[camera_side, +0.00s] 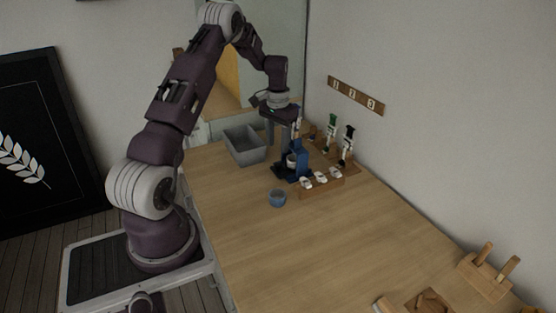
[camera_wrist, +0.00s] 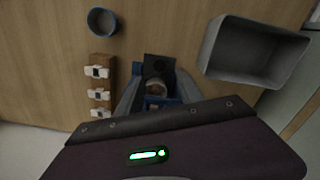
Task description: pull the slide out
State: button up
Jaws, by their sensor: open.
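A blue stand-like device (camera_side: 293,166) with a dark base stands upright on the wooden table, below my gripper. In the wrist view its black plate (camera_wrist: 158,65), a round pale part (camera_wrist: 156,88) and blue parts (camera_wrist: 158,102) show between my fingers. My gripper (camera_side: 279,135) points down, open, just above and behind the device; in the wrist view its two grey fingers (camera_wrist: 158,86) lie apart on either side of it. I cannot make out which part is the slide, and my wrist hides the device's near side. No grip on anything is visible.
A grey open bin (camera_side: 240,153) stands left of the device, a small blue cup (camera_side: 277,199) in front. A wooden rack (camera_side: 322,190) with white pieces is close on the right. Green-topped (camera_side: 332,122) and black-topped (camera_side: 349,133) items stand behind it. The table's middle front is clear.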

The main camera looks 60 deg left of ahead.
aim_at(278, 164)
notch_tip(278, 164, down, 7)
jog(key=shift+c, duration=0.4)
grip_shut()
dwell(1.1)
